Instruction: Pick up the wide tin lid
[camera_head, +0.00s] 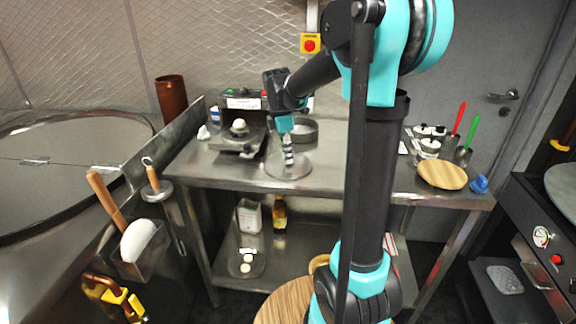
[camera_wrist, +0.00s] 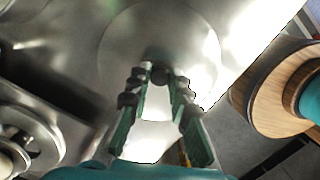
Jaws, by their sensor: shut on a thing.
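The wide tin lid (camera_head: 303,171) is a flat, round, shiny metal disc at the front middle of the steel table. In the wrist view the lid (camera_wrist: 135,38) fills the upper middle, and its small dark knob (camera_wrist: 160,75) sits between the fingertips. My gripper (camera_head: 289,160) points down over the lid; in the wrist view my gripper (camera_wrist: 160,78) is closed on the knob. The lid looks level. I cannot tell whether it touches the table or is slightly above it.
A scale-like device (camera_head: 238,140) holding a pale ball stands left of the lid. A grey round tin (camera_head: 304,131) is behind it. A wooden board (camera_head: 442,175) and blue object (camera_head: 479,185) lie at the right. The table's front edge is close.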

